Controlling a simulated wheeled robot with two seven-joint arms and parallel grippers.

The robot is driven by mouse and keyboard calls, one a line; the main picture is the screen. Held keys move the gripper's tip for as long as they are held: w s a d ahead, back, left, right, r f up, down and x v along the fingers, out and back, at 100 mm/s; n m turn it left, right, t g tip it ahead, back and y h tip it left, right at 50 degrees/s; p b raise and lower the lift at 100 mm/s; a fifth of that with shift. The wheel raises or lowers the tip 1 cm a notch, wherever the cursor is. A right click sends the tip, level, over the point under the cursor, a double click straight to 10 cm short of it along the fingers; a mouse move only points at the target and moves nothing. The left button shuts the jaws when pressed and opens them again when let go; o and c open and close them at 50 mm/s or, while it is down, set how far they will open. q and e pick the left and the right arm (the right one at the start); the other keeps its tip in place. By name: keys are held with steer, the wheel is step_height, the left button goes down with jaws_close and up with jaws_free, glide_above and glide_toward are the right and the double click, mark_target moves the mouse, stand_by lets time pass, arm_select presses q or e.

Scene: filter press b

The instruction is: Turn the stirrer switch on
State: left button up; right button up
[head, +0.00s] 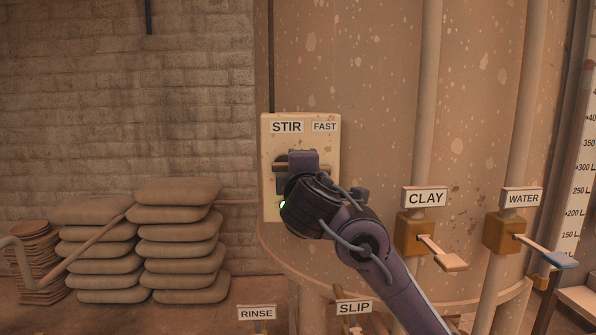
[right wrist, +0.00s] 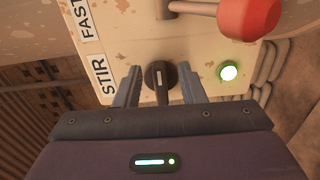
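The stirrer panel (head: 268,150) is a cream plate labelled STIR and FAST on the big tank. My right gripper (head: 292,166) is in front of it and hides most of its middle. In the right wrist view, a black rotary switch (right wrist: 160,76) with a pale pointer line sits between the two fingers of my right gripper (right wrist: 159,88). The fingers are open, with a gap on each side of the switch. A green lamp (right wrist: 229,71) is lit on the panel; its edge also shows in the head view (head: 282,205). My left gripper is not in view.
A red-knobbed lever (right wrist: 248,18) is close to the switch. CLAY (head: 450,262) and WATER (head: 560,259) valve levers stand to the right. Stacked sacks (head: 180,240) are at the left. RINSE (head: 257,313) and SLIP (head: 354,307) labels are below.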

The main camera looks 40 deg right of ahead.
steer(key=v, duration=0.6)
stand_by(0.5)
